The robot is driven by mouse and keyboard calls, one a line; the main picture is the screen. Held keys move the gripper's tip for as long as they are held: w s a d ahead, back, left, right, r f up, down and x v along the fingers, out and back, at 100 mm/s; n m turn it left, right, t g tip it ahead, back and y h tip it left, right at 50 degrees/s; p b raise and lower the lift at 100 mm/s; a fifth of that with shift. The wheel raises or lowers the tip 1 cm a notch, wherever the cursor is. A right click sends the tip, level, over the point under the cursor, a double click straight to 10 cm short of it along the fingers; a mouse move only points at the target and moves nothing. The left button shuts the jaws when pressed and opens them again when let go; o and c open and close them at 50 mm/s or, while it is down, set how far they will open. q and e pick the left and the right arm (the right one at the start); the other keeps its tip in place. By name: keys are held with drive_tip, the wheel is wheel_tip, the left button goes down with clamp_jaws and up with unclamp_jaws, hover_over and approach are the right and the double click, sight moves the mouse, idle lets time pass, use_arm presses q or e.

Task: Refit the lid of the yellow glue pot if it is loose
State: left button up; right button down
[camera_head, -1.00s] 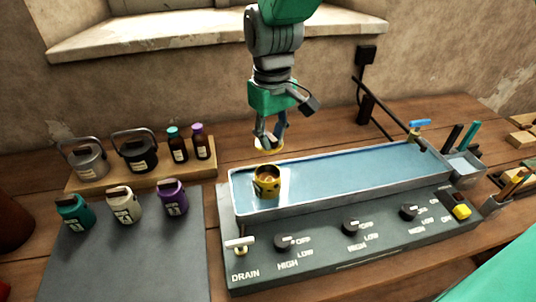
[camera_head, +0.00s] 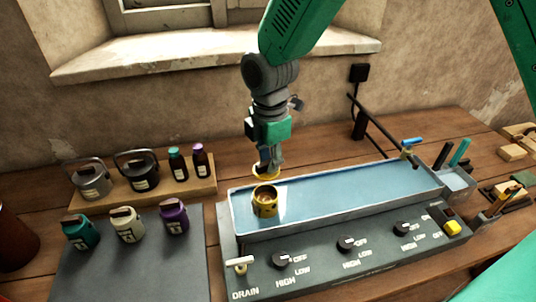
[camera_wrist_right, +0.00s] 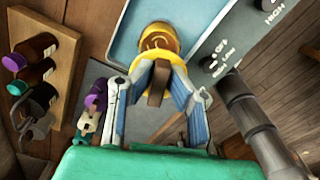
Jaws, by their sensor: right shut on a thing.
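The yellow glue pot (camera_head: 264,207) stands open in the left end of the water trough, with brownish contents showing at its mouth. My right gripper (camera_head: 267,166) is shut on the yellow lid (camera_head: 259,173), which it holds just above and slightly behind the pot's mouth. In the wrist view the pot (camera_wrist_right: 158,37) lies beyond the fingers, and the lid's brown handle (camera_wrist_right: 158,84) shows between them. The lid looks apart from the pot, but the exact gap is unclear. My left gripper is out of view.
The trough (camera_head: 340,215) has a control panel with knobs and a drain lever (camera_head: 240,262) in front. Teal, cream and purple pots (camera_head: 174,219) stand on a grey mat at left. Lidded pots and bottles sit on a wooden board (camera_head: 205,190) behind.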

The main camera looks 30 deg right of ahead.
drive_tip(key=shift+f+n, duration=0.1)
drive_tip(key=shift+n, duration=0.3)
drive_tip(key=shift+a+f+b, duration=0.1)
drive_tip(key=shift+f+b, duration=0.45)
drive_tip(key=shift+b, duration=0.15)
wheel_tip(320, 180, down, 3)
drive_tip(key=b, duration=0.3)
drive_tip(key=shift+f+b, duration=0.5)
drive_tip(key=shift+f, duration=0.55)
drive_tip(key=shift+r+p, duration=0.1)
drive_tip(key=shift+p, duration=0.75)
drive_tip(key=shift+p, duration=0.75)
idle(0.9)
drive_tip(key=shift+f, duration=0.2)
